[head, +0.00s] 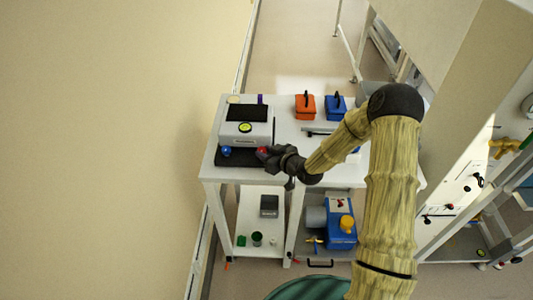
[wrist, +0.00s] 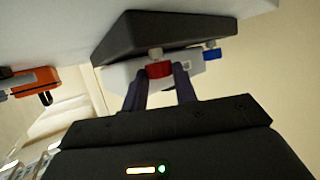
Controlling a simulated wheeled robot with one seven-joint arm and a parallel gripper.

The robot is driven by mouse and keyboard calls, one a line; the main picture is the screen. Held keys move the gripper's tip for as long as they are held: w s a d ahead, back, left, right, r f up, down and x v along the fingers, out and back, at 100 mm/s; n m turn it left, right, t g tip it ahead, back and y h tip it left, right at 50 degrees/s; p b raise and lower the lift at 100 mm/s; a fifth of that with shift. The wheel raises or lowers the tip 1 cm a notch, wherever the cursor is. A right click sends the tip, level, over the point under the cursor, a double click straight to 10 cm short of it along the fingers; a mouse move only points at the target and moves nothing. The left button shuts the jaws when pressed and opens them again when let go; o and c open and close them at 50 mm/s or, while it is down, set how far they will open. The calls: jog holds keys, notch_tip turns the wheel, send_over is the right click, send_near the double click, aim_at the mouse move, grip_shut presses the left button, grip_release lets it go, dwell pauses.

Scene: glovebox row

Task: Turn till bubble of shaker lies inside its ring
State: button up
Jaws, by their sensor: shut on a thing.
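The shaker (head: 243,130) is a pale grey box on a dark base at the left end of the white table. A round yellow-green bubble level (head: 245,127) sits on its top; where the bubble lies in the ring is too small to tell. A blue foot knob (head: 226,151) is at its front left and a red foot knob (head: 262,150) at its front right. In the wrist view the red knob (wrist: 159,69) is between the fingers of my gripper (wrist: 160,82), which is shut on it. The blue knob (wrist: 211,54) is free beside it.
An orange box (head: 305,106) and a blue box (head: 336,106) with black handles stand at the table's back. A lower shelf (head: 258,220) holds small cups and a grey device. A blue and yellow machine (head: 341,224) stands beside it.

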aim_at(261, 149)
jog(key=shift+a, duration=0.1)
